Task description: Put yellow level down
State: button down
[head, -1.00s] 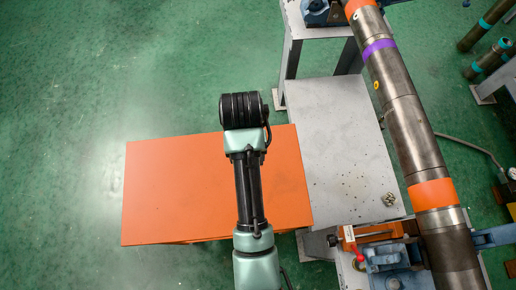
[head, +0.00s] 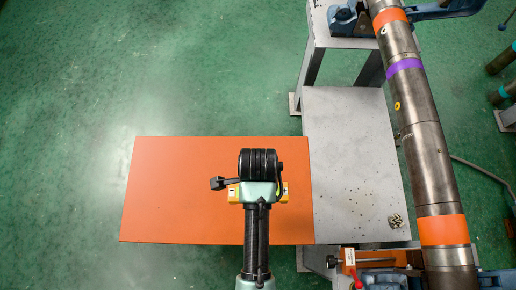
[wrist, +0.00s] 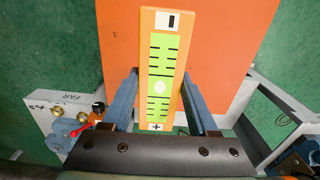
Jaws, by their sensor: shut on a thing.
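The yellow level (wrist: 161,75) has a green scale with plus and minus marks and fills the middle of the wrist view. My gripper (wrist: 160,98) is shut on it, with a blue-grey finger along each side. In the head view, the level (head: 284,191) shows only as short yellow ends on either side of my wrist. It is over the orange tabletop (head: 170,190), towards its right half. I cannot tell whether the level touches the tabletop.
A grey metal table (head: 355,160) adjoins the orange top on the right, with a small metal part (head: 396,220) near its front corner. A long banded pipe (head: 428,150) runs along the far right, held by vises (head: 352,20). The orange top's left half is clear.

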notch_tip(320, 180, down, 10)
jog(key=shift+r, duration=0.1)
dwell(0.4)
jog(key=shift+f, duration=0.25)
jog(key=shift+c, duration=0.9)
grip_release()
jog(key=shift+r, duration=0.1)
